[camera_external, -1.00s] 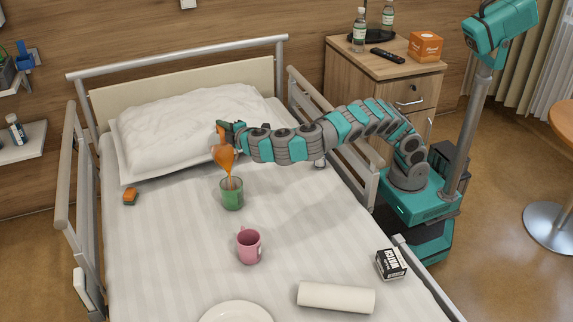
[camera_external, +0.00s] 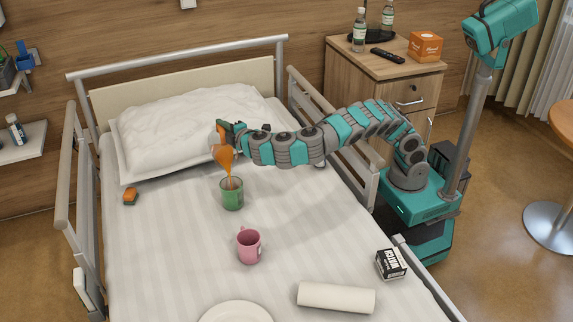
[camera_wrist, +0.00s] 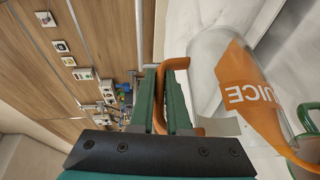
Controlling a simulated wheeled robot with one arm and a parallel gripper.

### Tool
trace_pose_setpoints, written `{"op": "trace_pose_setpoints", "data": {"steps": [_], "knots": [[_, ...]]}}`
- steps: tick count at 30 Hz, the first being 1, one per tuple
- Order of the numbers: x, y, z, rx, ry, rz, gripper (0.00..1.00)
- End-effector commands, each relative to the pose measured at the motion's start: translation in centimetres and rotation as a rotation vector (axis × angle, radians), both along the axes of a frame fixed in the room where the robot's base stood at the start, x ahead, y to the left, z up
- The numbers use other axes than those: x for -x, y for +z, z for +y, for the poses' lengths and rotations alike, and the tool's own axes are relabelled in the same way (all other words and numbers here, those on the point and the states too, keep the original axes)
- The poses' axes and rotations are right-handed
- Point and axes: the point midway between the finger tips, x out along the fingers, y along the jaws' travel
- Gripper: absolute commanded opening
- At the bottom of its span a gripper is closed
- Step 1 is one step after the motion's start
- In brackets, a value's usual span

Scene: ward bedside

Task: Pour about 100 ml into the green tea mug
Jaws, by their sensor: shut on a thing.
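My gripper (camera_external: 233,135) is shut on the orange handle of a clear juice jug (camera_external: 224,158), above the pillow end of the bed. The jug is tipped, and an orange stream runs from it down into the green tea mug (camera_external: 232,194). The mug stands upright on the bed, and orange shows inside its rim; the exact level is hard to tell. In the wrist view, the fingers (camera_wrist: 162,90) hold the handle, and the jug (camera_wrist: 210,50) with its orange label reading "JUICE" lies tilted beside them.
Bed rails (camera_external: 66,190) flank the bed.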

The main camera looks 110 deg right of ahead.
Motion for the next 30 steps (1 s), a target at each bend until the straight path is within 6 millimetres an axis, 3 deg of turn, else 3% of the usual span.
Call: {"op": "trace_pose_setpoints", "data": {"steps": [10, 18, 30], "knots": [[0.0, 0.1, 0.0, -0.002, 0.001, -0.002, 0.00], [0.4, -2.0, -3.7, -0.199, 0.001, -0.016, 0.00], [0.5, -3.0, -4.5, -0.293, 0.000, -0.024, 0.00]]}}
